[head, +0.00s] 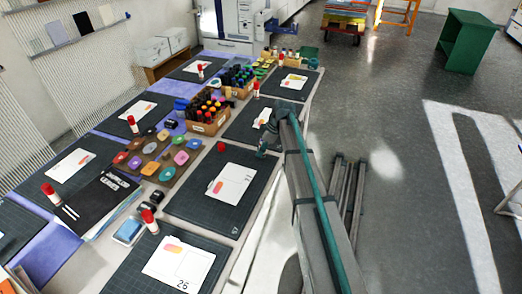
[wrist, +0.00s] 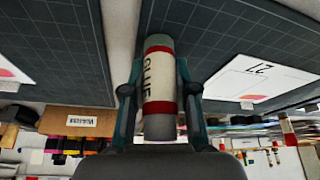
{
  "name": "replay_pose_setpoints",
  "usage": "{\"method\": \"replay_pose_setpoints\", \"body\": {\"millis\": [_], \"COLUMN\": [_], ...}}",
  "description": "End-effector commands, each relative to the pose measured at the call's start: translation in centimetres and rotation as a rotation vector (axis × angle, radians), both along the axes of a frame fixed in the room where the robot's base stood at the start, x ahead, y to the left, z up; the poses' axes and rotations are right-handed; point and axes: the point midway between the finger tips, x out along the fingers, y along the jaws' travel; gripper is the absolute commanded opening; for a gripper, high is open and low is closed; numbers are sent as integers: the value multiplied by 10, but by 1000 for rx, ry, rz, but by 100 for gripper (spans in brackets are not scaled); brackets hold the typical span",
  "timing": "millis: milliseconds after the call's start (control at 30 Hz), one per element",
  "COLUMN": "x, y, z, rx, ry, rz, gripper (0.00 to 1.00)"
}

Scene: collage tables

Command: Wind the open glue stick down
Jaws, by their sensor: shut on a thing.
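The glue stick (wrist: 159,85) has a white label reading GLUE, red bands and grey ends. In the wrist view it stands between the two fingers of my gripper (wrist: 160,78), which is shut on it. No red cap shows on it, and I cannot tell how far any glue sticks out. In the head view my gripper (head: 266,146) is low at the right edge of the table, by a dark mat, and my arm hides the held stick. A loose red cap (head: 221,147) is on the table to the left of my gripper.
Dark cutting mats (head: 188,207) with white cards line the table. Capped glue sticks (head: 149,220) stand beside several mats. A marker box (head: 207,124) and a tray of coloured ink pads (head: 137,157) fill the middle.

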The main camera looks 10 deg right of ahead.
Motion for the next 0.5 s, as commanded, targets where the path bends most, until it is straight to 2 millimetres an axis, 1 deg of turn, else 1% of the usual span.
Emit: {"method": "replay_pose_setpoints", "body": {"millis": [200, 367, 500], "x": [0, -2, -1], "y": [0, 0, -1], "z": [-1, -1, -1], "rx": [-1, -2, -3], "ry": [3, 2, 2], "rz": [211, 301, 426], "gripper": [0, 0, 0]}}
